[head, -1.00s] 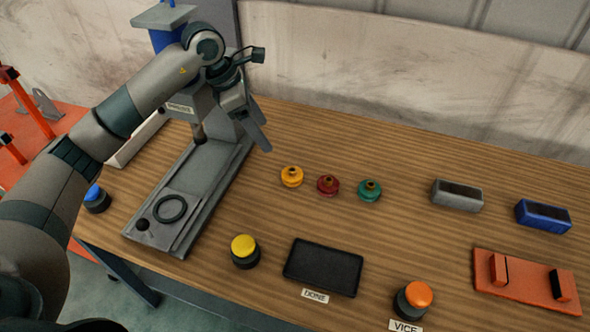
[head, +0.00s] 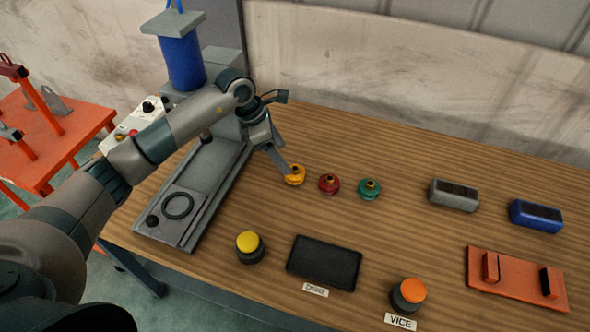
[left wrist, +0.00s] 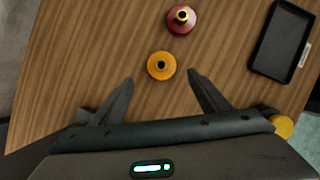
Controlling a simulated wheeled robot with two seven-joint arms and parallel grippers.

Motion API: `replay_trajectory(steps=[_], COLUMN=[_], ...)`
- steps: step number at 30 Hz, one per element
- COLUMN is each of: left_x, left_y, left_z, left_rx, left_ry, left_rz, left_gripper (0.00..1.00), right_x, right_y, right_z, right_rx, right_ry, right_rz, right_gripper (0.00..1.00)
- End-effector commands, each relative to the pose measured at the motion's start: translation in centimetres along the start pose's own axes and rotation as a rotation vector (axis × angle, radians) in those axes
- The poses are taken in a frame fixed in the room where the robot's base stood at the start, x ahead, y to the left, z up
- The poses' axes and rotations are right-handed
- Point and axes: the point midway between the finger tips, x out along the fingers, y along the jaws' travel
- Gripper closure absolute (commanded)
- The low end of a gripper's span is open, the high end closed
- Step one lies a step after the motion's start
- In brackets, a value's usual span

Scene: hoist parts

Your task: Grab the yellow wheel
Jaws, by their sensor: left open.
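The yellow wheel (head: 295,175) stands on the wooden table at the left end of a row of three wheels. It also shows in the left wrist view (left wrist: 161,66), just ahead of and between the fingertips. My left gripper (head: 286,170) is open and empty, reaching in from the left; its fingers (left wrist: 160,77) are spread on either side of the wheel's line, and I see no contact in the wrist view. In the head view a fingertip overlaps the wheel's left edge. My right gripper is not in view.
A red wheel (head: 329,184) and a green wheel (head: 369,189) stand to the right. The grey press (head: 207,180) is left. A black tray (head: 324,262), yellow button (head: 249,246) and orange button (head: 409,294) are in front. Grey (head: 454,195) and blue (head: 537,215) blocks stand right.

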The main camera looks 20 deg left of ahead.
Motion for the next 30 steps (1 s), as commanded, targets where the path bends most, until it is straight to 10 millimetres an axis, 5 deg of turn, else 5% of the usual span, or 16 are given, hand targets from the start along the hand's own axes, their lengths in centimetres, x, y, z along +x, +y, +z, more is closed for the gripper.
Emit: replay_trajectory(steps=[7, 20, 30], left_x=[2.3, 2.6, 5.2], left_y=[0.0, 0.0, -0.5], left_z=[0.1, 0.1, 0.4], left_rx=[0.000, -0.001, -0.002], left_ry=[-0.001, -0.001, -0.001], left_rz=[0.000, 0.000, -0.002], left_gripper=[0.31, 0.31, 0.31], right_x=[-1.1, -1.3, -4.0], right_y=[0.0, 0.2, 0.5], right_z=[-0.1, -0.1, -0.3], right_rx=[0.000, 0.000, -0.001], right_ry=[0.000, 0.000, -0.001], right_rz=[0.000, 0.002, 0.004], right_gripper=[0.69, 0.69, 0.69])
